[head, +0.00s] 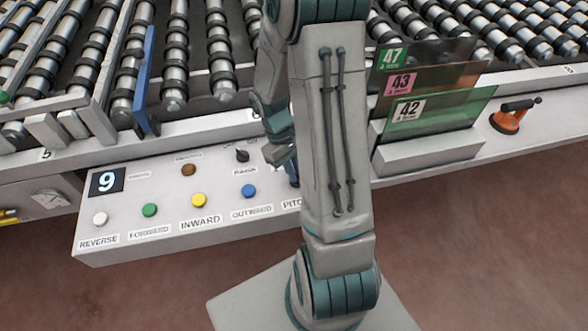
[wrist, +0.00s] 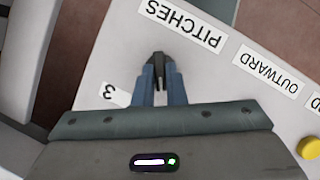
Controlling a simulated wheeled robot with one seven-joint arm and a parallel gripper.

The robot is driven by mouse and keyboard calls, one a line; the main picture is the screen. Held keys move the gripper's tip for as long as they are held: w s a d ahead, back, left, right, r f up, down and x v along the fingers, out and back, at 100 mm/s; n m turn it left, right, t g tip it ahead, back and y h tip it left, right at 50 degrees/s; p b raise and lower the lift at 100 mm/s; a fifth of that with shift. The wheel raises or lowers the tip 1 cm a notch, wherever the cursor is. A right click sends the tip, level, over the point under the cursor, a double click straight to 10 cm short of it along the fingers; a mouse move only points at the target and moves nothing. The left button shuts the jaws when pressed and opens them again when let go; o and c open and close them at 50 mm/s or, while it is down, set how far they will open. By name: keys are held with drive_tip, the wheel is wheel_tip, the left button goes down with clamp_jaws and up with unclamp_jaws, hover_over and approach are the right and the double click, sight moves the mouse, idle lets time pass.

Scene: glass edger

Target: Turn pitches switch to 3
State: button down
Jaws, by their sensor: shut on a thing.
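The pitches switch is at the PITCHES label (wrist: 182,24) on the light control panel (wrist: 112,48). In the wrist view my gripper (wrist: 160,72) reaches down to the panel with its blue fingers shut on the small dark switch knob, which they mostly hide. A label with 3 (wrist: 108,92) lies beside the fingers. Which way the knob points cannot be told. In the head view my arm covers the switch and most of the gripper; only the start of the PITCHES label shows.
In the head view the panel carries white (head: 100,218), green (head: 149,210), yellow (head: 198,200) and blue (head: 249,190) buttons, a brown button (head: 188,170) and another black knob (head: 242,155). Glass sheets (head: 440,108) stand in a rack at right, beside an orange suction cup (head: 507,122).

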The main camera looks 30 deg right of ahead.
drive_tip(key=m, duration=0.2)
drive_tip(key=m+y, duration=0.1)
drive_tip(key=shift+d+m, duration=0.2)
drive_tip(key=shift+m, duration=0.2)
drive_tip(key=m+y, duration=0.1)
drive_tip(key=m, duration=0.2)
drive_tip(key=shift+d+m+y, duration=0.15)
drive_tip(key=shift+m+y, duration=0.15)
drive_tip(key=shift+y, duration=0.1)
drive_tip(key=m+t+y, duration=0.1)
drive_tip(key=m, duration=0.2)
drive_tip(key=shift+d+m+b, duration=0.15)
drive_tip(key=shift+m+b, duration=0.15)
drive_tip(key=shift+b, duration=0.1)
drive_tip(key=shift+s+d+m+t+y, duration=0.1)
drive_tip(key=shift+m+t+y, duration=0.2)
drive_tip(key=shift+m, duration=0.75)
drive_tip(key=shift+s+m+t+y, duration=0.1)
drive_tip(key=shift+m+t+y, duration=0.2)
drive_tip(key=shift+m, duration=0.75)
drive_tip(key=c, duration=1.5)
unclamp_jaws()
drive_tip(key=v, duration=1.4)
drive_tip(key=shift+d, duration=0.1)
